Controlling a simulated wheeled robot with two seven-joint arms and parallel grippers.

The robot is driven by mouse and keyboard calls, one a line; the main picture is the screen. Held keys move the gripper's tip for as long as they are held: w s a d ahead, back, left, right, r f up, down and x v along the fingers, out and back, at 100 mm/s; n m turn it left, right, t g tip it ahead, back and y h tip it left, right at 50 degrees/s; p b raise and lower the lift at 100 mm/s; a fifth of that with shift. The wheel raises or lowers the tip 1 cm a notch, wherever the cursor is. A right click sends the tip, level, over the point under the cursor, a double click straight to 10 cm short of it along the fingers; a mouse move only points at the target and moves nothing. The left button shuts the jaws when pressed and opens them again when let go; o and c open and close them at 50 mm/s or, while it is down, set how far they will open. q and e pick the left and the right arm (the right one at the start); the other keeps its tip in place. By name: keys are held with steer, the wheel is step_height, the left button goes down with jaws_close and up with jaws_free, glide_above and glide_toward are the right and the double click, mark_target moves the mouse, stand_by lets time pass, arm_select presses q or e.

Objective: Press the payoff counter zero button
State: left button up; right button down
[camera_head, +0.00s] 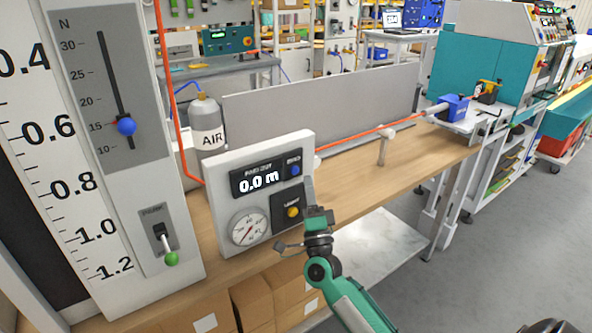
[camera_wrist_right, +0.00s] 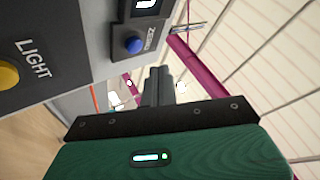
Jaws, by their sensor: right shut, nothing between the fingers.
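The payoff counter is a white upright panel (camera_head: 222,178) on the wooden bench, and its display (camera_head: 258,183) reads 0.0 m. A blue button (camera_head: 295,170) sits right of the display; it also shows in the right wrist view (camera_wrist_right: 134,45), uncovered, with a small label I cannot read surely. A yellow button (camera_head: 293,212) marked LIGHT is below it. My left gripper is out of view.
A round gauge (camera_head: 249,229) is on the panel's lower left. A tall scale panel with a blue knob (camera_head: 126,126) and green-tipped lever (camera_head: 171,258) stands left. An AIR bottle (camera_head: 207,125) and orange cable (camera_head: 360,136) are behind. Cardboard boxes (camera_head: 252,302) sit below.

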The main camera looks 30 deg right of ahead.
steer(key=shift+s+d, duration=0.1)
steer(key=shift+s, duration=1.35)
steer(key=shift+y, duration=0.3)
